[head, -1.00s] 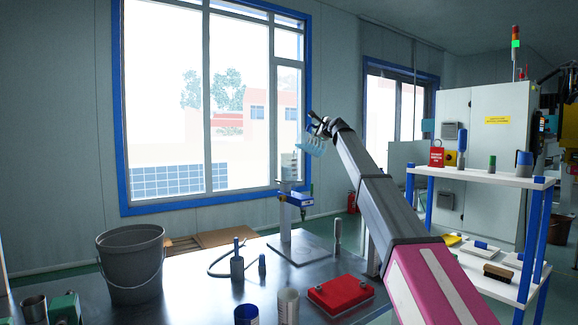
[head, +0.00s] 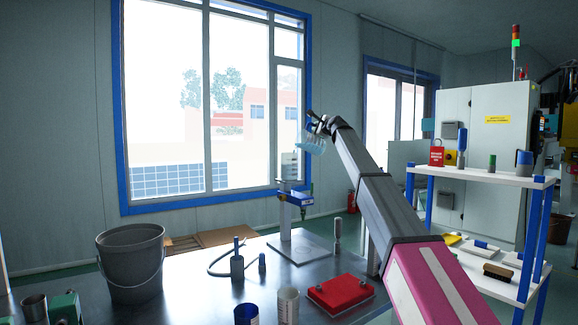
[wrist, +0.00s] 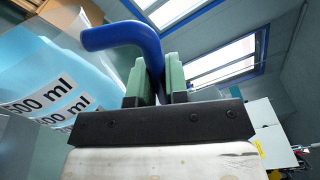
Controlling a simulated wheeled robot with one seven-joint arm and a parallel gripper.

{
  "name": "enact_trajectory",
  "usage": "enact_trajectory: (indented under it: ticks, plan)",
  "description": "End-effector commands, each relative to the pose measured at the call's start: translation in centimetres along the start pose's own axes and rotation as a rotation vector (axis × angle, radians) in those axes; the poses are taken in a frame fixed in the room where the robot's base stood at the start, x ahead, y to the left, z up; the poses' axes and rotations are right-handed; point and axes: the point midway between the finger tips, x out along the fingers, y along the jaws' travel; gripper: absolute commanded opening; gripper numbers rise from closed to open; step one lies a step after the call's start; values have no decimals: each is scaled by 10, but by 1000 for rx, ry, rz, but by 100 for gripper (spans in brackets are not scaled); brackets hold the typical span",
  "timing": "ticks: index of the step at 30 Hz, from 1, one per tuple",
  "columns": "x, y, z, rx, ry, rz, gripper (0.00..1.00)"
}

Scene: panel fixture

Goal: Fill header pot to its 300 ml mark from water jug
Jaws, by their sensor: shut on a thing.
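My gripper (head: 318,125) is shut on the blue handle (wrist: 128,36) of the water jug (head: 310,144), with its green finger pads on either side of it. The jug is clear with light blue water and is held up in front of the window, looking tilted. In the wrist view the jug (wrist: 45,75) shows 500 ml print at the left. The header pot seems to be the small pale vessel (head: 290,166) on the stand, below and a little left of the jug. Its mark and water level are too small to read, and I cannot make out a stream.
The stand's blue bracket (head: 298,198) and base plate (head: 300,247) are on the metal bench. A white shelf (head: 480,175) is at the right.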

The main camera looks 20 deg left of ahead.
Motion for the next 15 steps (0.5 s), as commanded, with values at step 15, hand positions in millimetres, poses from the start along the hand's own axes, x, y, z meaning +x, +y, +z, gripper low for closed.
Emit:
enact_trajectory:
  ticks: [15]
  plan:
    - [0, 14, -34, 306, 0, 0, 0]
